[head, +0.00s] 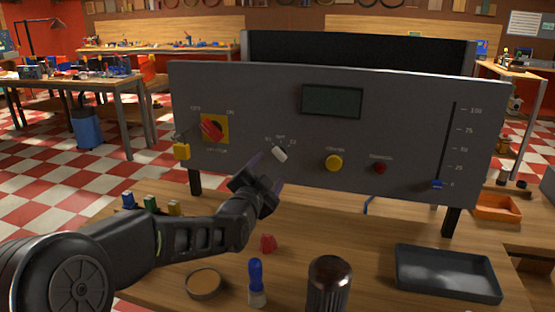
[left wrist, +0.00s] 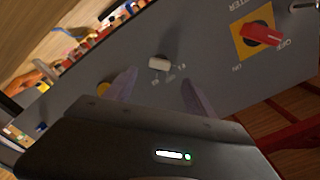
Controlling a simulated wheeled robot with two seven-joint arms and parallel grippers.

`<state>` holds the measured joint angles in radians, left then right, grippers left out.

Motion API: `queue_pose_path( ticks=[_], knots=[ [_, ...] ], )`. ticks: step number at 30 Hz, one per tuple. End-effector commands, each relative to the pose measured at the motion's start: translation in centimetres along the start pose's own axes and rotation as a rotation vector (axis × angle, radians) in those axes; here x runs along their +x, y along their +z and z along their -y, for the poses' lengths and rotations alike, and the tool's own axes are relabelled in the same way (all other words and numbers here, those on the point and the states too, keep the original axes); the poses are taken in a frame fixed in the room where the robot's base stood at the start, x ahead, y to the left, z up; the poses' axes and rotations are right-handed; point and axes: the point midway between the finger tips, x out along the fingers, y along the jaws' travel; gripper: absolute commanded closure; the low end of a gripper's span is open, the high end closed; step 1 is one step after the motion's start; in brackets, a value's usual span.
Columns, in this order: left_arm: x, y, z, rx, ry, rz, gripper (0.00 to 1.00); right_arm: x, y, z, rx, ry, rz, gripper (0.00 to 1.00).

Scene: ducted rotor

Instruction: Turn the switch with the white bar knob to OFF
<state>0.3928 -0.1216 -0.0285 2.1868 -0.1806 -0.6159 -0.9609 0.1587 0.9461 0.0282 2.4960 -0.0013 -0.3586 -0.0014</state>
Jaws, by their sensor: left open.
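The white bar knob (head: 280,153) is on the grey panel (head: 240,90), with small labels above it that look like S1, OFF and S2. In the head view its bar is tilted, upper left to lower right. It also shows in the left wrist view (left wrist: 159,63), just beyond the gap between the fingertips. My left gripper (head: 268,171) is open and empty, close in front of the panel, just below and left of the knob. It appears apart from the knob. My right gripper is not in view.
A red rotary switch on a yellow plate (head: 221,128) with a yellow padlock (head: 182,151) is left of the knob. A yellow button (head: 334,163), red button (head: 379,168) and blue slider (head: 438,184) are to the right. Small items and a dark tray (head: 447,265) lie on the bench.

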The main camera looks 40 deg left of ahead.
Motion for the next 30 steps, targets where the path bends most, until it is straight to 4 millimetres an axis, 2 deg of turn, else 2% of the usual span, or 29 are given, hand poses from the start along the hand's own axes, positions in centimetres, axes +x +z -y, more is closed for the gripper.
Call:
queue_pose_path(
  ticks=[5,18,29,30],
  knots=[
    [1.1,0.0,0.0,0.0,0.001,0.001,0.36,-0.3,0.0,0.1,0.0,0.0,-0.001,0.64],
    [7.2,0.0,0.0,-0.001,0.001,0.001,0.36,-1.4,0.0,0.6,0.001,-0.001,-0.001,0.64],
    [7.8,0.0,0.0,0.0,0.0,0.0,0.36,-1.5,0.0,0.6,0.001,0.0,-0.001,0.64],
    [7.8,0.0,0.0,0.0,0.0,0.0,0.4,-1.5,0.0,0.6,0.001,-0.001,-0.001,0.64]
  ],
)
